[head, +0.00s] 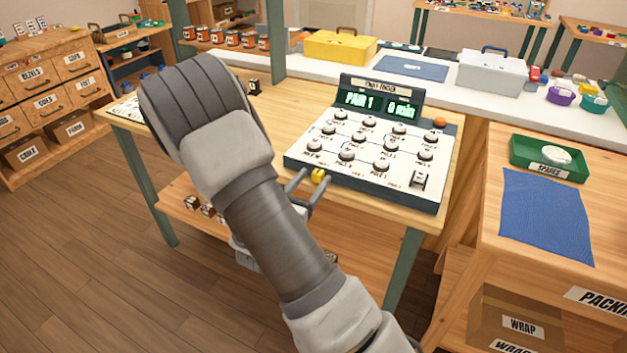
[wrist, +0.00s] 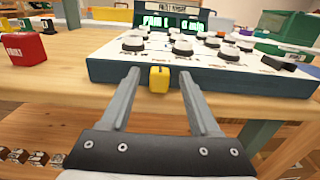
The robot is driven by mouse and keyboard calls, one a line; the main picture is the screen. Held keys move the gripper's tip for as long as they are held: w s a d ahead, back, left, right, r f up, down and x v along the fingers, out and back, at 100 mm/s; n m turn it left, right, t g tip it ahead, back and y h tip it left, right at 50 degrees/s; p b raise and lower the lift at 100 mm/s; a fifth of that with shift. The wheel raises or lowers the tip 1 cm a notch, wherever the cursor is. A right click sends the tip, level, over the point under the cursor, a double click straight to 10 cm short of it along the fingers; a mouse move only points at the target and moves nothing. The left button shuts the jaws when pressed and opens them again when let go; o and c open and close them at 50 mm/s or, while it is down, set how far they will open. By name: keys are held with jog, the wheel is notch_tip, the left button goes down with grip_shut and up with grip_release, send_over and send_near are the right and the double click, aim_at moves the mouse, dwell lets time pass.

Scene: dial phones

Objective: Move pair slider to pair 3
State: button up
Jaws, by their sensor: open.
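The pair slider is a small yellow knob (head: 318,176) on the front edge of the white-topped dial device (head: 300,158). In the wrist view the yellow knob (wrist: 159,79) sits between my two finger ends, with a gap on each side. My gripper (head: 312,180) is open at the device's front edge, and it also shows in the wrist view (wrist: 160,76). The device's display (head: 372,101) reads "PAIR 1" and "0 min". My forearm hides part of the table at left.
A red block (wrist: 22,47) stands on the table left of my fingers in the wrist view. A bench at right holds a green tray (head: 520,147) and a blue cloth (head: 545,215). A white shelf behind carries a yellow toolbox (head: 340,47) and a grey case (head: 492,74).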

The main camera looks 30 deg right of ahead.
jog(key=shift+w+d, duration=0.25)
jog(key=shift+d, duration=0.1)
jog(key=shift+c, duration=0.3)
grip_shut()
dwell(1.0)
